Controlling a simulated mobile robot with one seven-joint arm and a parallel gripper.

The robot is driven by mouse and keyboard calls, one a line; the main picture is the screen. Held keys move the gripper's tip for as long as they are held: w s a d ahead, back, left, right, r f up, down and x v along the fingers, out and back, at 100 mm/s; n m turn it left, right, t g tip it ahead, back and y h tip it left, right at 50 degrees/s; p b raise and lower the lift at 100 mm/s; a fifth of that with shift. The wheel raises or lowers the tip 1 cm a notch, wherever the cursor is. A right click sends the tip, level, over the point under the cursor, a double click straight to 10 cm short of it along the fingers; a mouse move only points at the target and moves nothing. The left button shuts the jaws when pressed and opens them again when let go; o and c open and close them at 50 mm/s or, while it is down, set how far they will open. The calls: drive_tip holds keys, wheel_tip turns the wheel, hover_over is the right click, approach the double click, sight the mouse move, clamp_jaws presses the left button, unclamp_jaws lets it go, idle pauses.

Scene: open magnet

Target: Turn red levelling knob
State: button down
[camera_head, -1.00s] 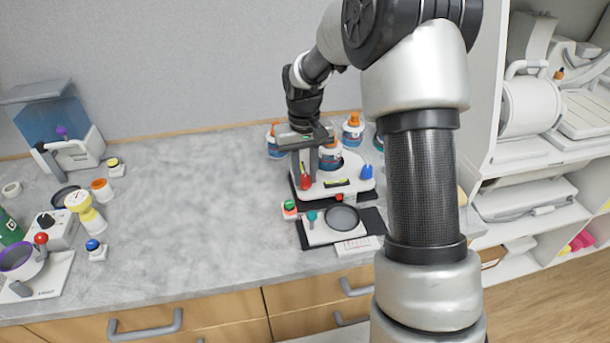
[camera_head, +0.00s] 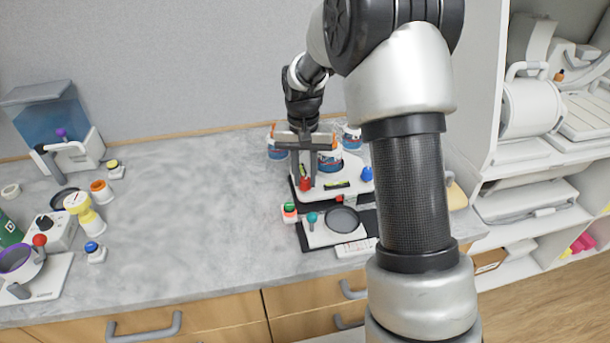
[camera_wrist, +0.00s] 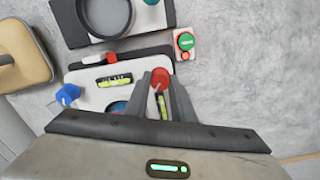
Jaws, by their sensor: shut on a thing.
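The red levelling knob (camera_head: 305,183) stands at the front left of a white levelling plate (camera_head: 324,193) on the counter. In the wrist view the red knob (camera_wrist: 161,78) sits between the tips of my gripper (camera_wrist: 160,92). My gripper (camera_head: 306,174) reaches down onto the knob from above and is shut on it. A spirit level (camera_wrist: 115,82) with a yellow-green vial lies on the plate beside the knob. The blue knob (camera_wrist: 67,94) is at the plate's other end, apart from my gripper. My fingers hide part of the plate.
A white device with a dark round dish (camera_head: 343,219) stands in front of the plate. A green-and-red button box (camera_head: 289,212) is close to its left. Several jars with orange lids stand behind. The counter's middle left is clear.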

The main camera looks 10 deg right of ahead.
sight(303, 180)
drive_tip(key=c, duration=1.5)
unclamp_jaws()
drive_tip(key=r+p, duration=0.1)
drive_tip(key=r, duration=1.6)
drive_tip(key=shift+a+r, duration=0.2)
